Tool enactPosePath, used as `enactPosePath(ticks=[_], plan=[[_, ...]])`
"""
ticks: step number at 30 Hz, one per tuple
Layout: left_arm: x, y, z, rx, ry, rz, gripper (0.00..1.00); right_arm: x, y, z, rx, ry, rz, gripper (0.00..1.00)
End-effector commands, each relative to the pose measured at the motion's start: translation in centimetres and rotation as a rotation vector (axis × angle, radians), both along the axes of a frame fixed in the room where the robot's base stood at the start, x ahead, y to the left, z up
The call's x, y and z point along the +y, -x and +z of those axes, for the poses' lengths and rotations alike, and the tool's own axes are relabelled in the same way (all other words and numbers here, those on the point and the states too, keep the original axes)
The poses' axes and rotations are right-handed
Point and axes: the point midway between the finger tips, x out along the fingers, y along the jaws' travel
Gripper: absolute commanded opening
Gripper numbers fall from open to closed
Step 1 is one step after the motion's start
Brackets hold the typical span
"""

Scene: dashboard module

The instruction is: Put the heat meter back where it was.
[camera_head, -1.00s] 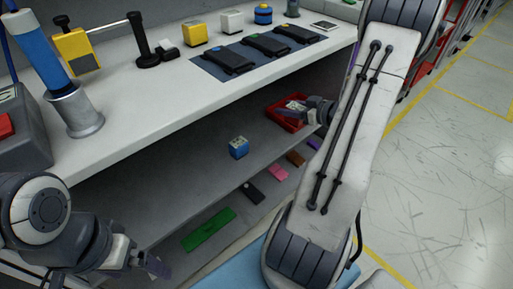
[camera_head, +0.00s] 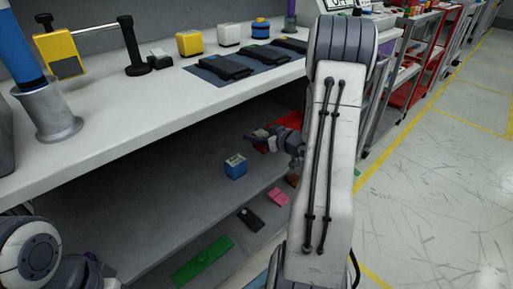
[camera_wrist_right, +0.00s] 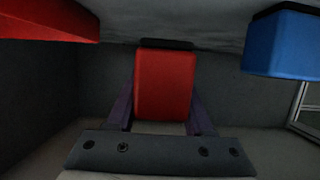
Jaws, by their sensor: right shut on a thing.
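My right gripper (camera_head: 262,138) is over the lower shelf, in front of the red tray and beside the blue cube. In the right wrist view its purple fingers (camera_wrist_right: 160,115) are shut on a red block with a dark end, which I take for the heat meter (camera_wrist_right: 166,85). In the head view the held thing is small and its details cannot be made out. My left gripper (camera_head: 95,265) is at the lower left, only partly in view, and its jaws do not show clearly.
Below lie a green plate (camera_head: 202,262), a black piece (camera_head: 250,219) and a pink piece (camera_head: 278,196). The upper worktop (camera_head: 120,112) overhangs the shelf.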

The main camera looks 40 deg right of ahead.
Motion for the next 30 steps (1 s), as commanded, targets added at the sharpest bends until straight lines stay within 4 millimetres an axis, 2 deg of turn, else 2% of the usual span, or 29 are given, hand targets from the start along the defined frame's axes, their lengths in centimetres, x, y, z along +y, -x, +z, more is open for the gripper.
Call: enactPosePath(ticks=[7,19,20,21,22,30], plan=[[0.0,0.0,-2.3,0.0,0.0,0.0,1.0,0.0,0.0,-3.8,0.0,-0.001,0.001,0.0],[0.0,0.0,-2.3,0.0,0.0,0.0,1.0,0.0,0.0,-4.1,-0.001,-0.001,0.0,0.0],[0.0,0.0,-2.3,0.0,0.0,0.0,1.0,0.0,0.0,-4.0,0.0,0.0,0.0,0.64],[0.0,0.0,-2.2,0.0,0.0,0.0,1.0,0.0,0.0,-4.0,0.0,0.0,0.0,0.79],[0.0,0.0,-2.2,0.0,0.0,0.0,1.0,0.0,0.0,-4.0,0.0,0.0,0.0,0.82],[0.0,0.0,-2.2,0.0,0.0,0.0,1.0,0.0,0.0,-4.0,0.0,0.0,0.001,0.82]])
